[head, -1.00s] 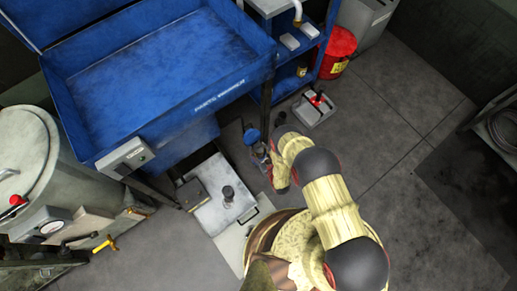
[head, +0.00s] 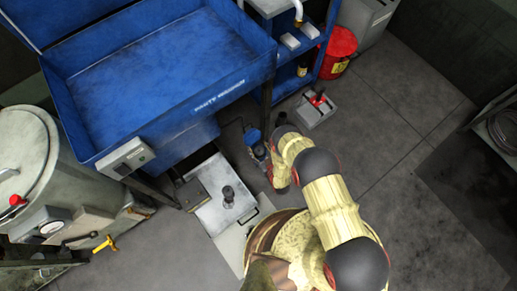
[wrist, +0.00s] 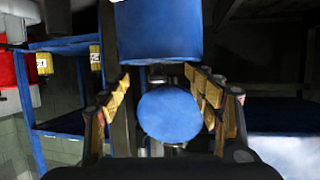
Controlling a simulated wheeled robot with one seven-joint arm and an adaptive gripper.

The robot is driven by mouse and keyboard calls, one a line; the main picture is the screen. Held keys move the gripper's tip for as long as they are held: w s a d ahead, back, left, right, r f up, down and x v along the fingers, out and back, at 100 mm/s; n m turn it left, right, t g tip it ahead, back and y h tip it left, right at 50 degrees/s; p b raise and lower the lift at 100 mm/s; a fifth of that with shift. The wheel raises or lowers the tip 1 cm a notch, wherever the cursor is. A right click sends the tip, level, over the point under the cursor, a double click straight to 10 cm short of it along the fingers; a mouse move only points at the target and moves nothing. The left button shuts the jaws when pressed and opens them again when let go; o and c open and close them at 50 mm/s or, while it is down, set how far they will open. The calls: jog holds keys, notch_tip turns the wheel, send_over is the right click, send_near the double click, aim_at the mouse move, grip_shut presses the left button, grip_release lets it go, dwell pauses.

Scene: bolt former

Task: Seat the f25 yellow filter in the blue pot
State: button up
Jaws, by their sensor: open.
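A round blue face (wrist: 170,113) sits between the fingers of my gripper (wrist: 168,100) in the wrist view, with dark gaps on both sides. A larger blue body (wrist: 158,30) is just above it in that view. I take these for parts of the blue pot assembly, but cannot tell which part is which. In the head view a small blue round top (head: 252,136) is beside my gripper (head: 264,158), partly hidden by it. My gripper is open, its yellow-padded fingers apart. I cannot pick out the f25 yellow filter in either view.
A blue parts washer (head: 160,70) stands at left, with a blue shelf (head: 290,88) and red can (head: 338,50) behind. A grey tray (head: 316,112) with a red item lies on the floor. A metal-topped box (head: 222,205) is left of my arm.

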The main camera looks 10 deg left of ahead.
jog(key=shift+s+d+f, duration=0.25)
jog(key=shift+s+f, duration=0.15)
jog(key=shift+s, duration=0.15)
jog(key=shift+s+d+r, duration=0.1)
jog(key=shift+s+d, duration=0.2)
jog(key=shift+s, duration=0.1)
jog(key=r+v, duration=0.1)
jog(key=v, duration=0.9)
jog(key=shift+w+r, duration=0.15)
